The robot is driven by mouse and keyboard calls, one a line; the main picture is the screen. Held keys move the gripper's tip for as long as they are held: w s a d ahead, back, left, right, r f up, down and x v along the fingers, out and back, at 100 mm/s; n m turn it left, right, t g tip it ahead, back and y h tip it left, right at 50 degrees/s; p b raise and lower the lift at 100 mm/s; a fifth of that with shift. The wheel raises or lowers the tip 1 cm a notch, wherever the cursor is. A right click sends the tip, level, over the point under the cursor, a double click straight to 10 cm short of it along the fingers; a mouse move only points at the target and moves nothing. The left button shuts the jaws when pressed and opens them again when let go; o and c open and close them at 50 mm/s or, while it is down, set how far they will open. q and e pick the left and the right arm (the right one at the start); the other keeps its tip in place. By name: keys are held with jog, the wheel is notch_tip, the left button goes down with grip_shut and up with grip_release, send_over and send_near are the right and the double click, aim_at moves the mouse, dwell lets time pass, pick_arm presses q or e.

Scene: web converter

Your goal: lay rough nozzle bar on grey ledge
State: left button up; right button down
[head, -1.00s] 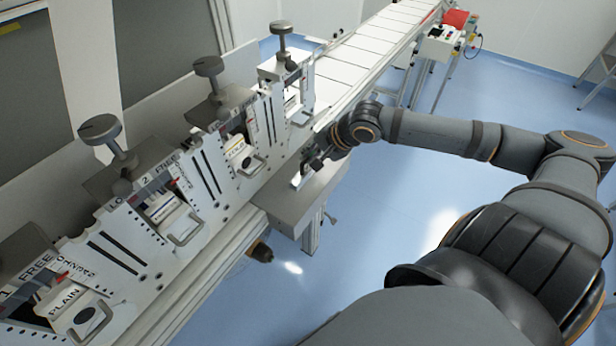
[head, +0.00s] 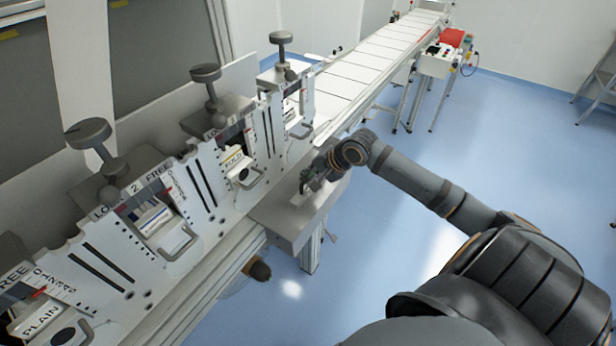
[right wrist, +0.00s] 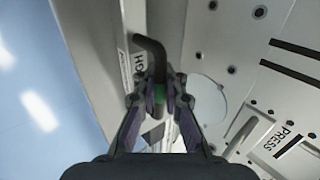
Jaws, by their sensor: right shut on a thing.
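The rough nozzle bar (right wrist: 137,70) shows in the right wrist view as a grey piece with a partly hidden label whose letters "GH" are legible, and a dark bent handle (right wrist: 150,46). My right gripper (right wrist: 158,98) is shut on this handle. In the head view my right gripper (head: 316,180) is low over the grey ledge (head: 278,220), with a small pale part of the bar (head: 299,198) showing beside the fingers. I cannot tell whether the bar touches the ledge. My left gripper is not in view.
A row of white stations (head: 205,185) with knobs and slots stands left of the ledge. A white segmented conveyor (head: 370,60) runs away behind it. A control box (head: 440,62) stands at the back right. Blue floor lies open to the right of the ledge.

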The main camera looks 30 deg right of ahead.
jog(key=c, duration=1.4)
grip_release()
jog(key=shift+s+d+r, duration=0.15)
jog(key=shift+r, duration=0.1)
jog(key=p+v, duration=1.1)
jog(key=p, duration=0.6)
jog(key=shift+s+r, duration=0.2)
